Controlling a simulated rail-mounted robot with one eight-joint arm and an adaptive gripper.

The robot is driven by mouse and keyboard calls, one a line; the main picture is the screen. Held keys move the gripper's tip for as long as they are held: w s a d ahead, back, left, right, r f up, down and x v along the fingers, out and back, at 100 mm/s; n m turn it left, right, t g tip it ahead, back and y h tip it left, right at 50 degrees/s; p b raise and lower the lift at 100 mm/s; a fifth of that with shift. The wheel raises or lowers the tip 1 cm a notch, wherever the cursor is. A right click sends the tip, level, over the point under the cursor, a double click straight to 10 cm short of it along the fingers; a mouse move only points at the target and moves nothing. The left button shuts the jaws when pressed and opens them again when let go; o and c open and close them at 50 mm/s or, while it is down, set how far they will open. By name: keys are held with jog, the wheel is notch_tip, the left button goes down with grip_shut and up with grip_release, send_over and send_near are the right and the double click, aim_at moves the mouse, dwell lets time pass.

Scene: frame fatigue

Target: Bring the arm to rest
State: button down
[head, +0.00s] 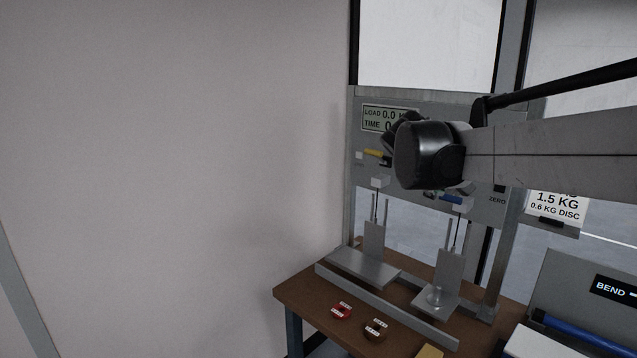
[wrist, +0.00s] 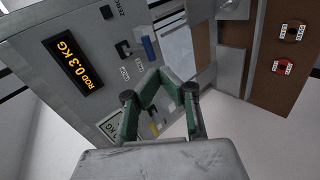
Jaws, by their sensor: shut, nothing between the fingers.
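My arm (head: 550,155) reaches in from the right in the head view, its black wrist end (head: 425,155) in front of the grey test frame's panel. In the wrist view my gripper (wrist: 157,78) has green fingers that come together at the tips, with nothing held between them. The tips appear over the grey panel (wrist: 98,75), near a blue-handled lever (wrist: 148,48); I cannot tell the gap to the panel. The fingers are mostly hidden in the head view.
A brown table (head: 295,294) below bears metal stands (head: 372,242), a red slotted disc (head: 342,311) and a dark brown one (head: 375,330). A grey BEND unit (head: 575,285) stands at right. Open space lies left, before the wall.

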jog(key=s+a+f+m+y, duration=0.2)
jog(key=s+a+f+m, duration=0.3)
jog(key=s, duration=0.6)
jog(key=s+a+f+y, duration=0.25)
jog(key=s+f, duration=0.35)
jog(key=s, duration=0.5)
jog(key=s+a+f+m+y, duration=0.3)
jog(key=s+f, duration=0.3)
jog(key=s, duration=0.5)
notch_tip(320, 180, up, 22)
jog(key=n+g+h+p, duration=0.3)
jog(key=n+h+p, duration=0.15)
jog(key=n, duration=0.45)
send_over(450, 196)
jog(key=s+a, duration=0.6)
jog(key=x, duration=1.3)
jog(key=shift+d+f+p, duration=0.15)
jog(key=shift+f+p, duration=0.15)
jog(key=shift+p, duration=0.05)
